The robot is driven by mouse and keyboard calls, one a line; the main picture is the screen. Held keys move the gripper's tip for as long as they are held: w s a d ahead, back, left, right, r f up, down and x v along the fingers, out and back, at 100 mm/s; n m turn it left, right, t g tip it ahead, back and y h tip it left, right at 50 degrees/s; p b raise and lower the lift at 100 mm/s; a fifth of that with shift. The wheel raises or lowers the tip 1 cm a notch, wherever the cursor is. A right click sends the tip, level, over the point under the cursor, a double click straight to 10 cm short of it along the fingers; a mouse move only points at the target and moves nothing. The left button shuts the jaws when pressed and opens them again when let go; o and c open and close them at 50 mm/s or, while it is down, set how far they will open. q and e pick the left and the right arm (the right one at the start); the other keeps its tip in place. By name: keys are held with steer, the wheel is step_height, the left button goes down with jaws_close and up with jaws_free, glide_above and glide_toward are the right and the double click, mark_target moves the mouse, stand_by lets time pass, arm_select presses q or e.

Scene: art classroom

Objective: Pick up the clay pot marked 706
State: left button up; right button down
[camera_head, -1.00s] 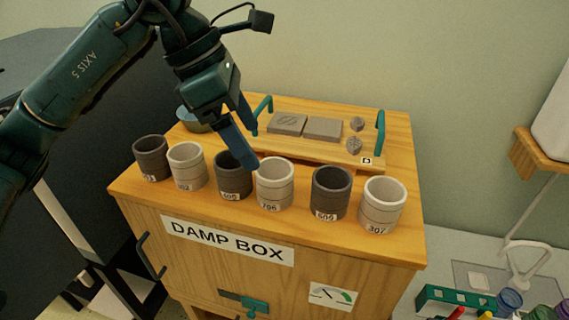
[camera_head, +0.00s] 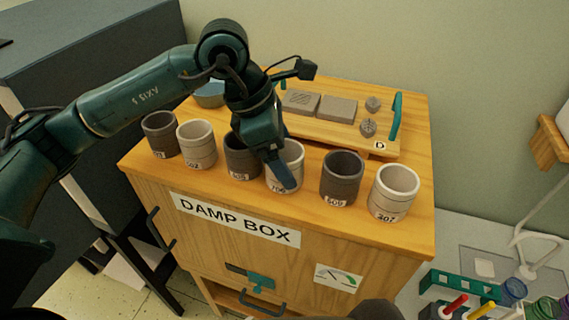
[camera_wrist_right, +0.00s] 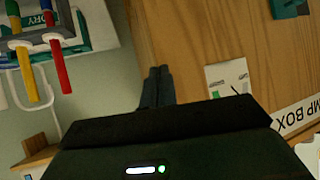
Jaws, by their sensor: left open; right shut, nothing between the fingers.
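The clay pot marked 706 (camera_head: 295,154) is pale and ribbed. It stands upright in the row on top of the damp box, between two dark pots. My left gripper (camera_head: 283,166) is over it and open, pointing down. The other finger is hidden, and I cannot tell whether either touches the pot. In the right wrist view my right gripper (camera_wrist_right: 158,86) is shut and empty, near the box front and away from the pots.
A dark pot (camera_head: 241,160) stands close left of the pale one, another dark pot (camera_head: 342,180) to its right. More pots stand at both ends. Behind is a board with teal handles (camera_head: 396,115) holding clay slabs. A bowl (camera_head: 209,95) sits back left. A marker rack (camera_head: 458,284) is lower right.

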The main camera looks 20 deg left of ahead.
arm_select(q)
steer(key=shift+x, duration=1.2)
steer(key=c, duration=1.1)
